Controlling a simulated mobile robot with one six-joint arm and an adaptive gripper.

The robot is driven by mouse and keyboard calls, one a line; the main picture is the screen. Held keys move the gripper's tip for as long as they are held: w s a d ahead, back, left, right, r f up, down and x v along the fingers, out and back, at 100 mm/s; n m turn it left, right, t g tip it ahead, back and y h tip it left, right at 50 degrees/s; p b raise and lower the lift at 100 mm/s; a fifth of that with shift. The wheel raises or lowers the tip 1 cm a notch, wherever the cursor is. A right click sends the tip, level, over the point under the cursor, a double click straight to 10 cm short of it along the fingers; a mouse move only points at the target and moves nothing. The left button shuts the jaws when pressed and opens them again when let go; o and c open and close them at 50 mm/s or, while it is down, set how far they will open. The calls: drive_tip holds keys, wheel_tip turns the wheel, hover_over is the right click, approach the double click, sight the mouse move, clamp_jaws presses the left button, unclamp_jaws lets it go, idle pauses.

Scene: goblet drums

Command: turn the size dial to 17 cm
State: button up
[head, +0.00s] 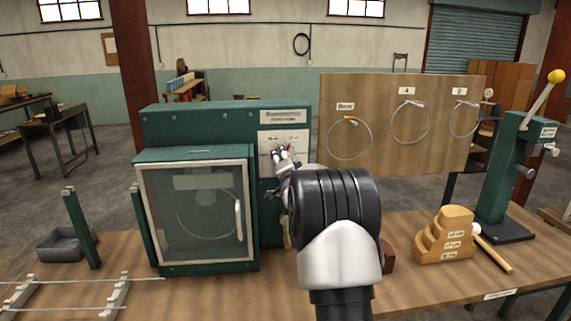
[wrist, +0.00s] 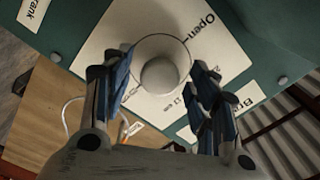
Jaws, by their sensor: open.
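The size dial (wrist: 160,76) shows in the wrist view as a pale round disc with a raised middle knob. It sits on a white plate (wrist: 112,32) with printed words and partly legible size marks, one apparently 13 cm. The number it points to cannot be read. My gripper (wrist: 161,66) is open, one blue-padded finger on each side of the dial; contact cannot be told. In the head view my gripper (head: 281,153) is at the white panel (head: 283,138) on the green machine (head: 215,125), and my fingers and wrist hide most of the dial.
A glass-doored cabinet (head: 198,212) stands left of my arm. A board (head: 385,150) with wire rings stands behind to the right.

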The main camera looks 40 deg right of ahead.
drive_tip(key=v, duration=1.2)
